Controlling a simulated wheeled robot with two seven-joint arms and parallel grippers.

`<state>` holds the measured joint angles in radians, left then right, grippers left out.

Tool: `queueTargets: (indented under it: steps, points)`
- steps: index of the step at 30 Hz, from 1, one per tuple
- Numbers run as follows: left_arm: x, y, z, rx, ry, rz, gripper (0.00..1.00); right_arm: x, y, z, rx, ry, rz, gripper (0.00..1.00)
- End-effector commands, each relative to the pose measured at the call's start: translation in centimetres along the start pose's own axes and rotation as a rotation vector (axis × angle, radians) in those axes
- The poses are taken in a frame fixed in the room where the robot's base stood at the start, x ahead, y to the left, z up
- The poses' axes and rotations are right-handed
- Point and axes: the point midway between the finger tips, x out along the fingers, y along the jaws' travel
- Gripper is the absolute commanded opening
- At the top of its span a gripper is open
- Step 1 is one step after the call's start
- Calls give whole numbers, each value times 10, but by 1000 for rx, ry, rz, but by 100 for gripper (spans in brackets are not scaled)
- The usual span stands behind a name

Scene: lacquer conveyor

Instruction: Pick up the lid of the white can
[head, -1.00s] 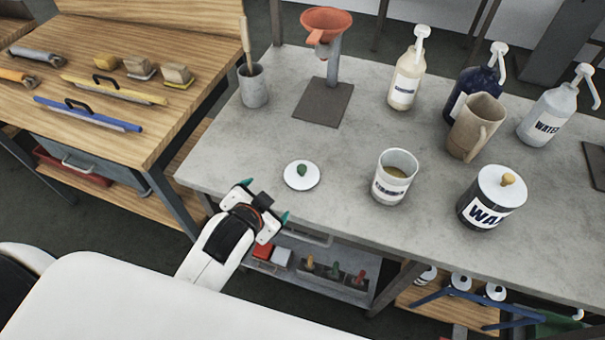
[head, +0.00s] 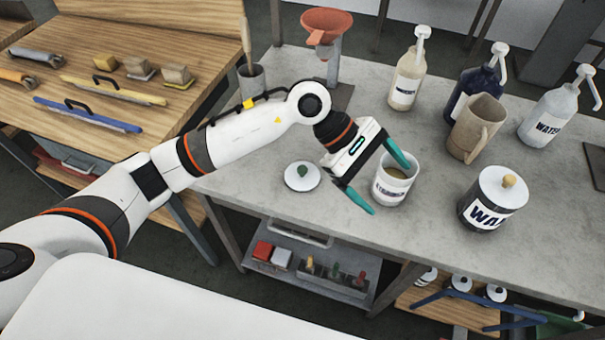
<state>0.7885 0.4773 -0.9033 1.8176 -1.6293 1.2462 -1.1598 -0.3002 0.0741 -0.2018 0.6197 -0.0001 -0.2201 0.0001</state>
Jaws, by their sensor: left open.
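The white can (head: 388,194) stands open on the grey table, with a dark label partly hidden and tan contents showing inside. A white lid with a green knob (head: 302,177) lies flat on the table to its left, apart from it. My left gripper (head: 388,186) is open, its two teal fingers pointing right. In the picture its fingers overlap the white can's left side; whether they touch it I cannot tell. The gripper is to the right of the lid and holds nothing. My right gripper is not in view.
A dark can (head: 486,212) with its own white lid and tan knob stands to the right. Pump bottles (head: 408,78) and a beige jug (head: 478,127) stand behind. An orange funnel (head: 326,22) on a stand and a grey pot (head: 252,82) are at the back left.

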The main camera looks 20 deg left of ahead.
Motion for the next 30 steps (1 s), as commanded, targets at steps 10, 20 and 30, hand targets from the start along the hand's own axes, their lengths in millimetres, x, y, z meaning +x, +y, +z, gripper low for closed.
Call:
queueTargets:
  steps: [10,20,30]
  points:
    - [-112,12,123,220,-718,422,91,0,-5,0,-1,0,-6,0]
    - [-92,29,160,217,-752,456,91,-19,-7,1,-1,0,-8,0]
    - [-74,36,185,217,-751,452,91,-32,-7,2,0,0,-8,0]
